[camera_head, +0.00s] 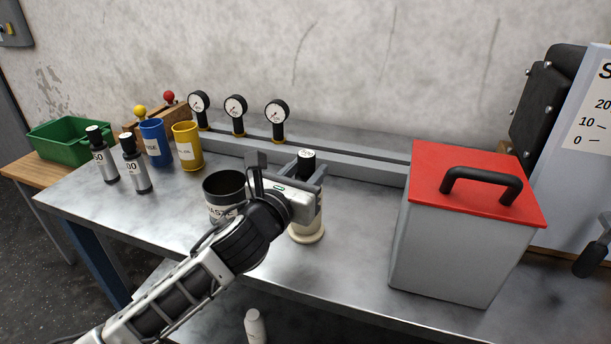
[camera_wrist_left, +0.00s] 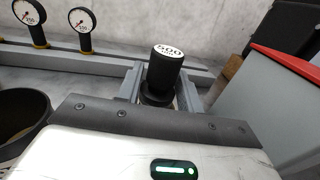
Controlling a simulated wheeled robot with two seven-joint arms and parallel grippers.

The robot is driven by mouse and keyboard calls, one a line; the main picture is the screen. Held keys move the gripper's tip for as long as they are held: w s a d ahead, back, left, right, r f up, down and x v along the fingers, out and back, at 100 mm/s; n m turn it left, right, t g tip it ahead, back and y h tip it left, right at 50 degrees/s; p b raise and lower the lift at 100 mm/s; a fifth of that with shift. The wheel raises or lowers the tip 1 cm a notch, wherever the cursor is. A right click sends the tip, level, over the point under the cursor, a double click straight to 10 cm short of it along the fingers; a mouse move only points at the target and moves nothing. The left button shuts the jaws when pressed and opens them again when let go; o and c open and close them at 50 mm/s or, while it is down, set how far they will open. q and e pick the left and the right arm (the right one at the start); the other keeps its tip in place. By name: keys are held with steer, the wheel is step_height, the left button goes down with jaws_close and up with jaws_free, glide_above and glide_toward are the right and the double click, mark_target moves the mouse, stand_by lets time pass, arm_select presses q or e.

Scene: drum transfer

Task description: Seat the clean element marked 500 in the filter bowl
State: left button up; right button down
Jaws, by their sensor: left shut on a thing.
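The element marked 500 has a black cap with a white label on top (camera_head: 306,160); the label reads 500 in the left wrist view (camera_wrist_left: 167,62). My left gripper (camera_head: 312,180) is shut on it, with a finger on each side below the cap. The element is about upright. A cream round body with a wider foot (camera_head: 308,232), perhaps the filter bowl, stands on the bench directly below. The gripper hides where the two meet, so I cannot tell how deep the element sits. My right gripper is not in view.
Left of the gripper stands a dark cup (camera_head: 223,184) with a partly hidden label. Farther left are two black-capped elements (camera_head: 136,170) (camera_head: 104,160), blue (camera_head: 155,145) and yellow (camera_head: 187,148) cups. A grey box with a red lid (camera_head: 475,180) stands close right. Gauges line the back.

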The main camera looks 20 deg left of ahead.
arm_select(q)
steer(key=shift+f, duration=0.1)
steer(key=o, duration=1.1)
steer(key=shift+o, duration=0.2)
steer(key=shift+s, duration=0.15)
steer(key=s+a, duration=0.2)
steer(key=s, duration=0.9)
steer(key=shift+s, duration=0.25)
